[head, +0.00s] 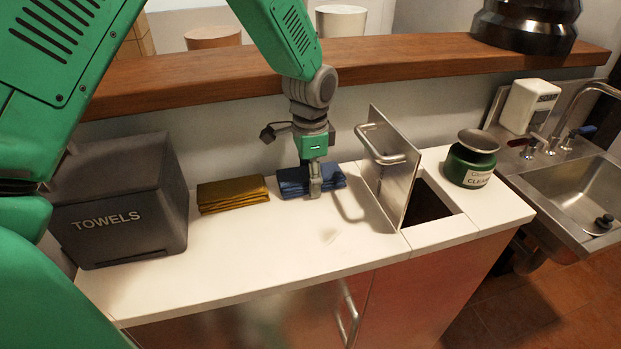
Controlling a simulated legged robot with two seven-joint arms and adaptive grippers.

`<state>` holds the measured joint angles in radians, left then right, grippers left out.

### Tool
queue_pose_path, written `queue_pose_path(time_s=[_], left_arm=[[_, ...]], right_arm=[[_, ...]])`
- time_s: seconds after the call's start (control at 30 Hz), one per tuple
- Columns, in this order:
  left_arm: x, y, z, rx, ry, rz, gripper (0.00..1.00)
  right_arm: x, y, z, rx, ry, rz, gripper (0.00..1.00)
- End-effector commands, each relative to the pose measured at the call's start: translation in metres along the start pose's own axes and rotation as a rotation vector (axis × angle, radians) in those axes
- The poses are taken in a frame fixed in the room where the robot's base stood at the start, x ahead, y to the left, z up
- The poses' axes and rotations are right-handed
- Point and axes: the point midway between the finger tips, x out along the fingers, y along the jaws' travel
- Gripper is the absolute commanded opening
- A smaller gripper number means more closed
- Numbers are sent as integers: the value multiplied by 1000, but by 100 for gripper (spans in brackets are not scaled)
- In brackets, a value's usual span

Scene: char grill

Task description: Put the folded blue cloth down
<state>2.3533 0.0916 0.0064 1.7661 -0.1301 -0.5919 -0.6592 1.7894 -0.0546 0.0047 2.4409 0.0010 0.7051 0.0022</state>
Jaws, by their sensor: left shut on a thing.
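The folded blue cloth (294,187) is at the back of the white counter, just right of a folded yellow cloth (232,194). My left gripper (315,188) points down at the blue cloth and is shut on its front part near the middle. The cloth looks flat and at counter height; I cannot tell whether it fully touches the counter. The gripper hides a part of the cloth. My right gripper is not in view.
A dark box marked TOWELS (118,205) stands at left. A raised metal lid (391,165) with a handle stands beside an open hole (428,203) in the counter. A green jar (469,166) and a sink (580,190) are at right. The front counter is clear.

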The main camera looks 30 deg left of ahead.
Motion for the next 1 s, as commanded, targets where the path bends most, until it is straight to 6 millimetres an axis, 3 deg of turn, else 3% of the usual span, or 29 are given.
queue_pose_path(time_s=[0.3, 0.33, 0.37, 0.4, 0.73, 1.0], left_arm=[[4, 0, 0, 0, 2, -1, 26], [4, 0, 0, 0, 2, -1, 64], [4, 0, 0, -1, 2, -1, 74], [4, 0, 0, -1, 2, -1, 78], [-2, 0, 0, -1, 3, -2, 78], [-52, -1, -1, -2, 6, -4, 78]], right_arm=[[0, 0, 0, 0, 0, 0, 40], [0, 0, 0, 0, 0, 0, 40], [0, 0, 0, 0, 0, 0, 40], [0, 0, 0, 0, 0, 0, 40], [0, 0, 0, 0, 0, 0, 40], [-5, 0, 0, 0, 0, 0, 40]])
